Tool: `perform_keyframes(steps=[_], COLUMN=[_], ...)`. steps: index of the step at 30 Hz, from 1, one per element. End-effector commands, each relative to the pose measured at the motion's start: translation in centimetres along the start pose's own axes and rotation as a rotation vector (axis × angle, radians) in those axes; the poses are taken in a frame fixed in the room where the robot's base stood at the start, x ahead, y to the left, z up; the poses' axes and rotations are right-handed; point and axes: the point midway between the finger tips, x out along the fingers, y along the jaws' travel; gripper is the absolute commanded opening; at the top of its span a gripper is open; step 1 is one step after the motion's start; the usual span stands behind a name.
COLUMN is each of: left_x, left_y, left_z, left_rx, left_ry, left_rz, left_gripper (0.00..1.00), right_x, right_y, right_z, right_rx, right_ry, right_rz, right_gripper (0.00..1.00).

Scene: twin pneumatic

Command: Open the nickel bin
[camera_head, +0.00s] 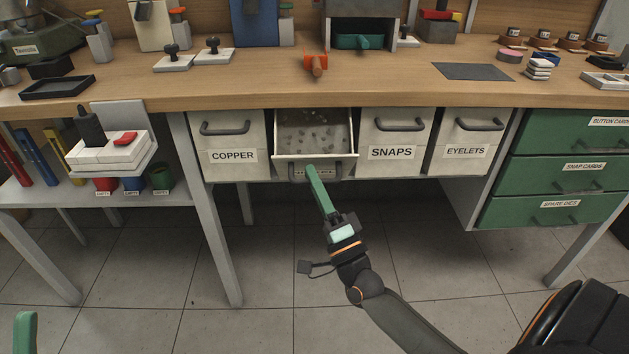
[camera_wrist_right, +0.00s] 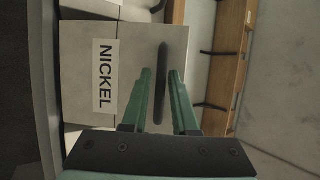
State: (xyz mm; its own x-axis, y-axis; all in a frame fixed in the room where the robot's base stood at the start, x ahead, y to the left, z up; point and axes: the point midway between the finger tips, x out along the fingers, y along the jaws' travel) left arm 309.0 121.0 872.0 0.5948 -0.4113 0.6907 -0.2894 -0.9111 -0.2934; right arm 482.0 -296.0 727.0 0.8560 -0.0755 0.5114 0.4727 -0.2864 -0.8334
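The nickel bin (camera_head: 346,138) is a pale drawer between the copper and snaps bins. It is pulled out toward me, and small grey pieces show inside. Its front with the NICKEL label also shows in the right wrist view (camera_wrist_right: 76,75). My right gripper (camera_head: 311,170) is at the front of this bin and covers part of its label and handle. One green finger of my left gripper (camera_head: 25,335) shows at the bottom left corner.
The copper bin (camera_head: 227,137), snaps bin (camera_head: 392,134) and eyelets bin (camera_head: 469,132) are shut under the wooden bench (camera_head: 420,92). Green drawers (camera_head: 566,170) stand at the right. A grey table leg (camera_head: 213,215) is left of my right arm. The floor in front is clear.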

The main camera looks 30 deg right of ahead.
Motion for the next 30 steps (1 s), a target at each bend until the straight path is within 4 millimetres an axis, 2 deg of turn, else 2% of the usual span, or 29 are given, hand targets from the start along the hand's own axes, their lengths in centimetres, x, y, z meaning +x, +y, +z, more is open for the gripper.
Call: perform_keyframes(steps=[4, 8, 21, 25, 30], left_x=[0.0, 0.2, 0.8, 0.8, 0.8], left_y=[0.0, -0.1, -0.4, -0.5, -0.5], left_z=[0.0, -0.2, -0.8, -0.9, -0.9], left_rx=[0.0, 0.002, 0.016, 0.019, 0.02], left_ry=[0.001, 0.001, 0.007, 0.008, 0.007], left_rz=[0.0, 0.0, -0.004, -0.006, -0.006], left_gripper=[0.5, 0.5, 0.5, 0.5, 0.5], right_x=[-0.2, -1.6, -10.6, -11.9, -12.5], right_y=[0.0, 0.0, 0.0, 0.0, 0.0], right_z=[0.0, 0.0, 0.0, 0.0, 0.0], right_rx=[-0.001, -0.001, -0.001, 0.0, 0.0], right_ry=[0.0, -0.001, -0.002, -0.002, -0.001], right_rz=[-0.001, 0.002, 0.005, 0.001, 0.0], right_gripper=[0.27, 0.27, 0.27, 0.27, 0.27])
